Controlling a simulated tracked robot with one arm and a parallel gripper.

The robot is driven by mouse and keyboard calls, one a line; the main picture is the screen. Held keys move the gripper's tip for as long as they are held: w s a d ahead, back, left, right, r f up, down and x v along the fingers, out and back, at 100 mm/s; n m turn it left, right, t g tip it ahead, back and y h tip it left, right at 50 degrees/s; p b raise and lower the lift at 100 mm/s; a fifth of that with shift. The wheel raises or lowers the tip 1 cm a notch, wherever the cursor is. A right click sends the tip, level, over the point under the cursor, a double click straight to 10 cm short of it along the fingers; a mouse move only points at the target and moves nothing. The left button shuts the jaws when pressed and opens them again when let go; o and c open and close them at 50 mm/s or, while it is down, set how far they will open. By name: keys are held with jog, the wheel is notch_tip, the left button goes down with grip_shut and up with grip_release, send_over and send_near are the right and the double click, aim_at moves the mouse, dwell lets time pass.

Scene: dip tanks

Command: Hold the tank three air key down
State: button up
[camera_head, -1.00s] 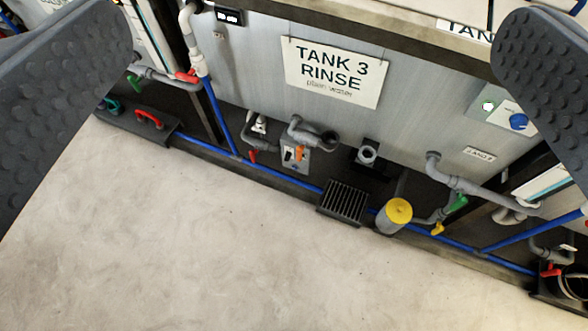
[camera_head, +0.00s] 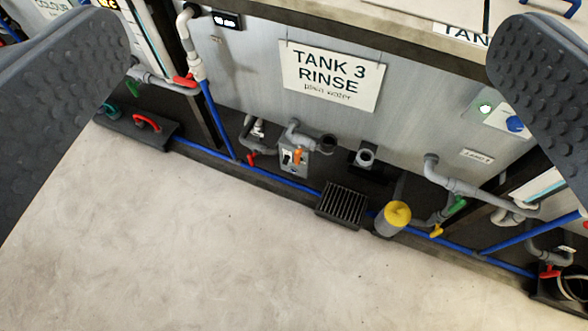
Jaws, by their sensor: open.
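The front of tank three (camera_head: 240,75) is a grey panel with a white sign (camera_head: 332,77) reading "TANK 3 RINSE". Low under the sign is a small grey box (camera_head: 292,160) with a black-and-white switch and an orange lever (camera_head: 297,155). I cannot tell which of these is the air key. My gripper (camera_head: 306,55) is open and empty. Its dark studded fingers frame the view, apart from the tank fittings.
Grey pipes and a blue pipe (camera_head: 290,183) run along the tank's foot. A black grate (camera_head: 341,206), a yellow-capped cylinder (camera_head: 393,218) and a red-handled item (camera_head: 146,123) stand at the floor edge. Green, red and yellow valve handles stick out. The pale floor (camera_head: 180,240) in front is clear.

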dwell(0.4)
grip_shut()
dwell(1.6)
